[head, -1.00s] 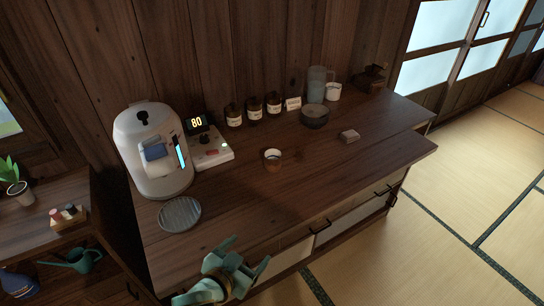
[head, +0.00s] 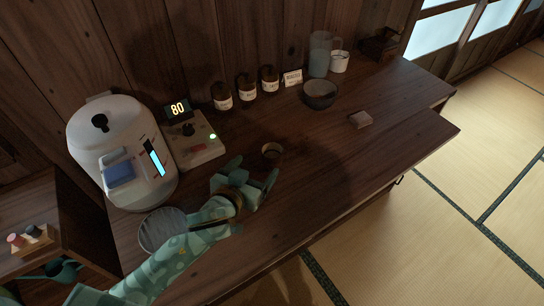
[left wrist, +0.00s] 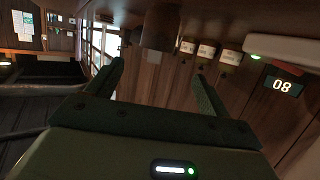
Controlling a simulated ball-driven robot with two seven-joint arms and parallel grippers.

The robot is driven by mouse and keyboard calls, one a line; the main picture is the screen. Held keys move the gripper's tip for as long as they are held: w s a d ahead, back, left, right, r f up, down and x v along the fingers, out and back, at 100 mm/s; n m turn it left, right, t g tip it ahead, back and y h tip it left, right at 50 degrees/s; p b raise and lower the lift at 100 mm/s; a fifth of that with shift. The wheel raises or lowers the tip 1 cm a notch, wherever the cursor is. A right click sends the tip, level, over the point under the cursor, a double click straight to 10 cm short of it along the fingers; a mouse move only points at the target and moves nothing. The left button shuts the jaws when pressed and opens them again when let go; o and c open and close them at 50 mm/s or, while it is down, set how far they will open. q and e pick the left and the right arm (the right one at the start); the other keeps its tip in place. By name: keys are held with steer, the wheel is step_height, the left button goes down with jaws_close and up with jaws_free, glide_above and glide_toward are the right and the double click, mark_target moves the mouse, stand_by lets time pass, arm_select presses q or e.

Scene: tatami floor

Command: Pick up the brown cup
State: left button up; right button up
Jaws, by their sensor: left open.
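The brown cup (head: 272,150) stands on the dark wooden counter (head: 330,180), and its lower part is partly hidden by my gripper in the head view. My left gripper (head: 252,174) is open and low over the counter, just in front of the cup, with its fingers pointing towards it. In the left wrist view the cup (left wrist: 160,28) shows beyond the open fingers (left wrist: 157,78), roughly in line with the gap between them. Nothing is held. My right gripper is not in view.
A white machine (head: 120,150) and a control box with an "80" display (head: 180,110) stand at left, near a round ribbed plate (head: 162,230). Behind are jars (head: 246,87), a dark bowl (head: 320,94), a pitcher (head: 320,55) and a white mug (head: 339,62). A small block (head: 360,119) lies right.

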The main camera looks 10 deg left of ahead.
arm_select(q)
steer(key=b, duration=0.1)
glide_toward(276, 146)
steer(key=shift+w+a+f, duration=0.1)
steer(key=shift+w+f, duration=0.05)
steer(key=shift+w, duration=0.35)
steer(key=shift+w+a+f, duration=0.1)
steer(key=shift+w+f, duration=0.05)
steer(key=shift+w, duration=0.5)
steer(key=x, duration=0.1)
steer(key=b+x, duration=0.1)
steer(key=x, duration=0.1)
steer(key=b+x, duration=0.1)
steer(key=x, duration=0.1)
steer(key=shift+d+f, duration=0.15)
steer(key=shift+d, duration=0.25)
steer(key=shift+s, duration=0.1)
steer(key=c, duration=1.1)
